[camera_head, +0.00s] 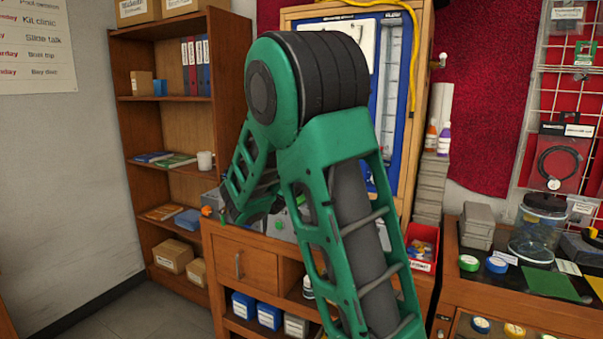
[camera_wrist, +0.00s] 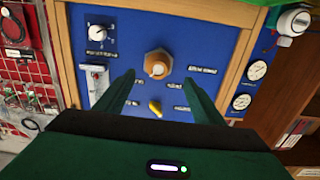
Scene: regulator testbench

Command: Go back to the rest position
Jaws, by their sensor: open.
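My gripper (camera_wrist: 158,92) is open in the wrist view, its two dark green fingers apart with nothing between them. It points at the blue regulator panel (camera_wrist: 210,42) in its wooden frame. A round brass-coloured knob (camera_wrist: 158,64) on the panel shows beyond the fingertips, with a small yellow lever (camera_wrist: 155,107) below it. In the head view my green arm stands bent in front of the panel (camera_head: 403,75) and covers much of it.
A wooden bench with a drawer (camera_head: 246,266) stands below the panel. A bookshelf (camera_head: 146,128) is at left. A workbench at right holds a clear jar (camera_head: 533,235) and tape rolls (camera_head: 496,265). In the wrist view, gauges (camera_wrist: 257,70) sit right of the knob. Floor (camera_head: 140,318) is clear at lower left.

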